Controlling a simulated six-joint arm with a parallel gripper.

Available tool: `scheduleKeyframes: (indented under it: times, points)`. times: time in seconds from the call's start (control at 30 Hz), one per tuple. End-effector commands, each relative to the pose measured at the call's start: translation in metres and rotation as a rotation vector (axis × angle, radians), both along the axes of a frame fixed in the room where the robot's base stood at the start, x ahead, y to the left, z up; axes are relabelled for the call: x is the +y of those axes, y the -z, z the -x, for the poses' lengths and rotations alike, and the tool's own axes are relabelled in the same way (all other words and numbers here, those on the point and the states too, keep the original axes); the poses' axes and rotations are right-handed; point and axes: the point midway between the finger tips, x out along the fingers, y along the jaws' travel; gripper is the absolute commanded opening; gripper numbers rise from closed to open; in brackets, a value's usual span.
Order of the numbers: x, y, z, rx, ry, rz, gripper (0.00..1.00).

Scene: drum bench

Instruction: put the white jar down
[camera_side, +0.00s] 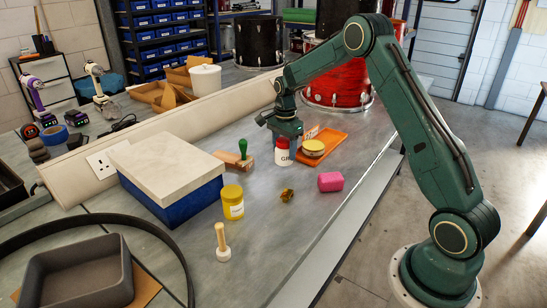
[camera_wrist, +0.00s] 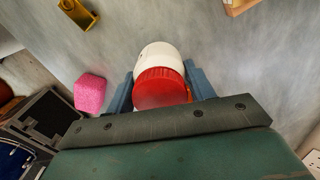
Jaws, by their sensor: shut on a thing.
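The white jar (camera_side: 282,157) has a red lid and dark lettering on its side. In the side view it is upright below my gripper (camera_side: 285,138), near the middle of the bench. In the wrist view the jar (camera_wrist: 158,57) lies between the two blue-grey fingers of my gripper (camera_wrist: 160,88), with its red lid toward the palm. The fingers are shut on it. I cannot tell whether the jar's base touches the bench top (camera_side: 270,215).
An orange tray (camera_side: 331,140) with a gold-lidded jar (camera_side: 313,148) is just right of the white jar. A green-handled stamp (camera_side: 243,150) is to its left. A pink block (camera_side: 330,181), a brass piece (camera_side: 287,195) and a yellow jar (camera_side: 232,203) stand nearer the camera, with bare bench between them.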

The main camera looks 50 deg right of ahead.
Motion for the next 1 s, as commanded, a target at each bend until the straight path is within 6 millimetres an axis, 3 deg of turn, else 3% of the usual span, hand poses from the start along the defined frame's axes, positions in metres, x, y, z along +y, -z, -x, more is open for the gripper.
scheduleKeyframes:
  times: [0.4, 0.87, 0.9, 1.0]
  points:
    - [0.0, 0.039, 0.0, 0.001, 0.0, 0.0, 0.25]
    - [0.0, 0.044, 0.0, 0.001, 0.0, 0.0, 0.25]
    - [0.0, 0.044, 0.0, 0.001, 0.0, 0.0, 0.57]
    - [0.0, 0.044, 0.0, 0.001, 0.0, 0.0, 0.75]
